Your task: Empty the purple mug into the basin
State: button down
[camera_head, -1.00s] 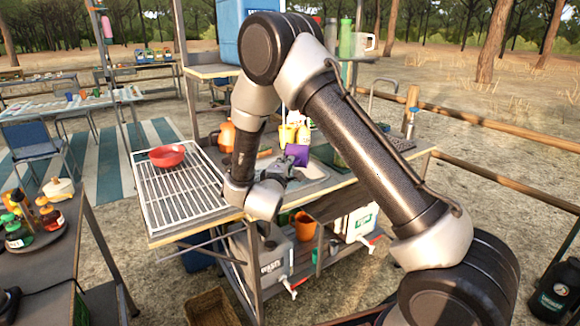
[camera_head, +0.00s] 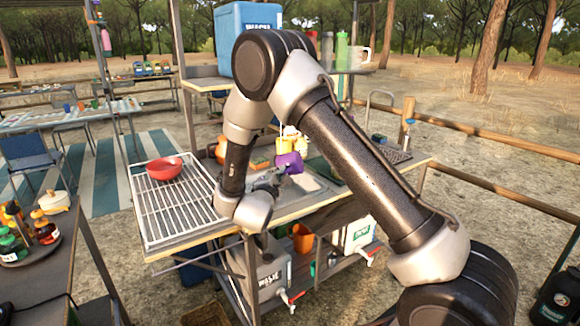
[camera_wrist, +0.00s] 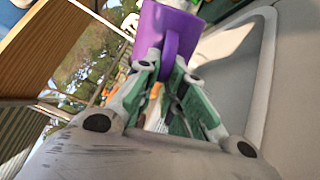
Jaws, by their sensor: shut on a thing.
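The purple mug (camera_head: 290,163) is held over the wash counter in the head view, tilted well away from upright. It also shows at the top of the wrist view (camera_wrist: 165,28). My gripper (camera_head: 274,176) is shut on the mug's handle, with its fingers (camera_wrist: 178,75) on either side of it. A grey sink basin with a rounded rim (camera_wrist: 266,70) lies to the right in the wrist view. In the head view my arm and gripper hide much of the basin. The inside of the mug is hidden, and I see no liquid.
A red bowl (camera_head: 164,168) sits on the white wire rack (camera_head: 180,212) at the counter's left. A blue water box (camera_head: 250,38) sits on the shelf above. An orange mug (camera_head: 302,238) is below the counter.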

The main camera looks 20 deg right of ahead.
aim_at(278, 164)
notch_tip(278, 164, up, 2)
jog(key=m, duration=1)
jog(key=shift+r, duration=0.25)
jog(key=m, duration=0.3)
jog(key=r+m, duration=0.1)
jog(key=m, duration=0.2)
jog(key=shift+r+t, duration=0.15)
jog(key=shift+t, duration=0.15)
jog(key=m, duration=0.2)
jog(key=r+m, duration=0.1)
jog(key=m, duration=0.2)
jog(key=shift+r, duration=0.1)
